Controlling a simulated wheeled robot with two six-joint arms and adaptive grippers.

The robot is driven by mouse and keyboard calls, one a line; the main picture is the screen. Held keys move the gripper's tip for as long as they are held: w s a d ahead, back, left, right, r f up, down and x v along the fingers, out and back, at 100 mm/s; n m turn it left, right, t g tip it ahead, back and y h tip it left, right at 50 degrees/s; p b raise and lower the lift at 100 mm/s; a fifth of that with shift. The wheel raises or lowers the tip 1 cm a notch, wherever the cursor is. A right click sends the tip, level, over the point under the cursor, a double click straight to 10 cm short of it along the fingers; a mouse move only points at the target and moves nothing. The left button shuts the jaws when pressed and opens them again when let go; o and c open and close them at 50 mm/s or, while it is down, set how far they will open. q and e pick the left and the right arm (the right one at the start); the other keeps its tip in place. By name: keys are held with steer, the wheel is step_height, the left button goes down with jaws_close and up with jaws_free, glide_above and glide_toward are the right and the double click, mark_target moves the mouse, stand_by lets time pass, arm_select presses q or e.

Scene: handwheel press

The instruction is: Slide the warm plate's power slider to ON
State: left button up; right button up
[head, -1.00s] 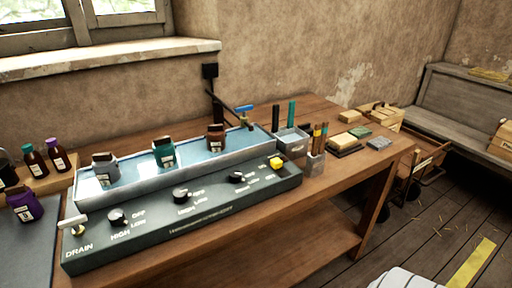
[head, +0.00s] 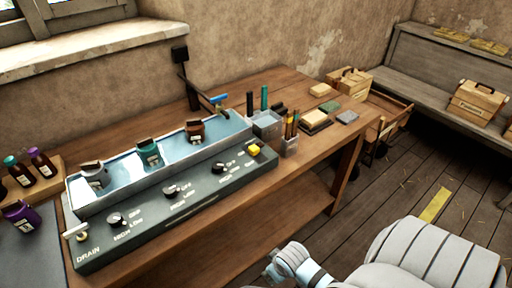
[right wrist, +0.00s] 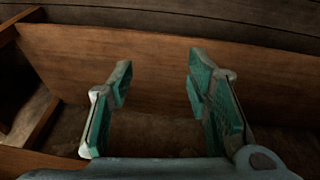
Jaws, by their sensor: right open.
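The warm plate is a long dark control panel (head: 165,222) in front of a water-filled tray on the wooden bench. My right gripper (head: 272,270) is low in front of the bench, well short of the yellow block and touching nothing. In the right wrist view its teal-padded fingers (right wrist: 160,85) are apart and empty, facing bare wood. My left gripper is out of view.
Bottles stand in the tray (head: 120,190). A pencil cup (head: 289,146) and a grey container (head: 267,124) stand right of the yellow block. Space before the bench is open.

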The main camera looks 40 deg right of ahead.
steer(key=w+d+r+p, duration=0.1)
steer(key=w+r, duration=0.4)
steer(key=r, duration=0.3)
steer(key=t+p, duration=0.2)
steer(key=p, duration=0.1)
glide_toward(254, 148)
steer(key=shift+m+y, duration=0.4)
steer(key=x, duration=0.3)
steer(key=b+x, duration=0.1)
steer(key=x, duration=0.2)
steer(key=b+x, duration=0.1)
steer(key=x, duration=0.2)
steer(key=shift+d+r, duration=0.1)
steer(key=shift+d, duration=0.3)
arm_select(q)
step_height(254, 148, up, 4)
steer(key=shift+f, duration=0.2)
arm_select(e)
steer(key=shift+r, duration=0.1)
jaws_close()
